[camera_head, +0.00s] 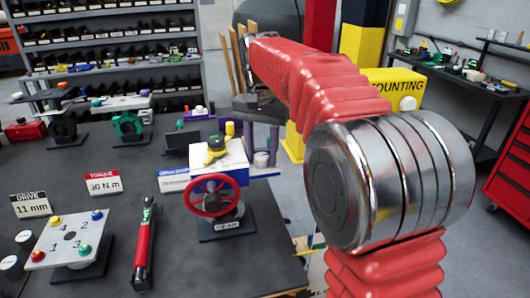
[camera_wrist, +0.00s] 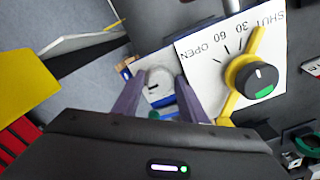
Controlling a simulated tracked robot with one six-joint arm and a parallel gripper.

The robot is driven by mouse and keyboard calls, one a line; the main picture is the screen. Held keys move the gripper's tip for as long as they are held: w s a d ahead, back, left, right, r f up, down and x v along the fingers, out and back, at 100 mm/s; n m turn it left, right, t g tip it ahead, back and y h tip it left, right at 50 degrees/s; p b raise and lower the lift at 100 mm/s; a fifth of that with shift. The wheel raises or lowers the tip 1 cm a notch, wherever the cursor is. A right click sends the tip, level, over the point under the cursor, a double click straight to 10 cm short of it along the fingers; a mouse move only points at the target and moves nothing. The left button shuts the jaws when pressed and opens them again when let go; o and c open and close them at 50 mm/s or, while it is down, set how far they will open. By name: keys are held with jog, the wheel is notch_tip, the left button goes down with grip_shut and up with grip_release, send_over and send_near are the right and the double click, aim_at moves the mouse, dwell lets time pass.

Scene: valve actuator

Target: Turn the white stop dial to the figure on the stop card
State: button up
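The white stop dial (camera_wrist: 158,86) with a short dark mark shows in the wrist view, on a side ledge of the valve actuator. My gripper (camera_wrist: 159,82) has its two purple fingers apart, one on each side of the dial; I cannot tell whether they touch it. The actuator's white plate (camera_wrist: 207,70) reads SHUT, 30, 60, OPEN, with a yellow pointer and a black-and-green knob (camera_wrist: 262,79). In the head view the actuator (camera_head: 232,158) stands above a red handwheel (camera_head: 213,195); the dial is not clearly visible there. A blue-topped card (camera_head: 173,181) beside it is too small to read.
On the dark bench (camera_head: 235,265) are a red-handled torque wrench (camera_head: 143,245), a numbered bolt plate (camera_head: 70,241), a DRIVE 11 mm card (camera_head: 30,204) and a TORQUE 30 N m card (camera_head: 103,183). The bench edge and floor lie right of the actuator. My red-sleeved arm covers the centre right.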

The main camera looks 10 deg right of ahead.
jog(key=c, duration=0.7)
jog(key=shift+d, duration=0.3)
jog(key=shift+c, duration=0.4)
jog(key=shift+a, duration=0.15)
jog(key=shift+n, duration=0.5)
jog(key=n, duration=0.6)
jog(key=shift+a, duration=0.1)
jog(key=n, duration=0.5)
jog(key=shift+n, duration=1.9)
